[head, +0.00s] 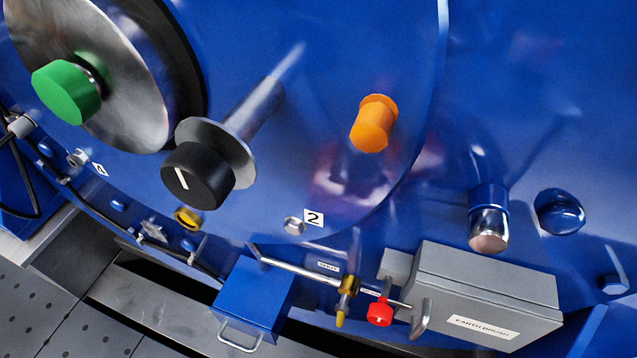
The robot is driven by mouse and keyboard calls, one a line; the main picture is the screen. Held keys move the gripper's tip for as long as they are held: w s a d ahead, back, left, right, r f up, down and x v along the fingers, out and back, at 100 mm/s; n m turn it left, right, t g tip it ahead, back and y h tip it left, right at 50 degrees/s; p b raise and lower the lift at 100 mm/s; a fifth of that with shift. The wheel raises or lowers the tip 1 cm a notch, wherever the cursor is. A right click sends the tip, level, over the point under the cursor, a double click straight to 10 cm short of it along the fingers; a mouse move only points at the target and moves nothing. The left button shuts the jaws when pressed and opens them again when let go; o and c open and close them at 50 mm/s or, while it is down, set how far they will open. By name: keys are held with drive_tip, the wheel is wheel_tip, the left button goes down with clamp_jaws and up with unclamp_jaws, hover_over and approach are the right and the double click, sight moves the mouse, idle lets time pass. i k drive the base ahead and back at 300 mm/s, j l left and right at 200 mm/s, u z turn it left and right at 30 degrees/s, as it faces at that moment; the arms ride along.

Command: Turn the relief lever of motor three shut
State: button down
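A blue machine housing (300,60) fills most of the head view. On a thin pipe below it sits a brass valve body (348,285) with a yellow handle (340,319) pointing down. Small labels sit near both, too small to read surely. I cannot tell which part is the relief lever, nor do I see a motor three marking. My gripper is not in view.
A grey box (485,290) labelled "EARTH BRUSH" juts out at lower right. A black knob (198,175), green knob (66,92) and orange knob (373,124) stick out above. A blue box (253,296) with a handle stands below. Perforated floor (35,305) shows at lower left.

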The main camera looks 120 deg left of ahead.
sight(341, 309)
drive_tip(key=u, duration=4.2)
drive_tip(key=i+l+z, duration=0.1)
drive_tip(key=z, duration=0.25)
drive_tip(key=k+j+u, duration=0.5)
drive_tip(key=j, duration=0.45)
drive_tip(key=k, duration=0.1)
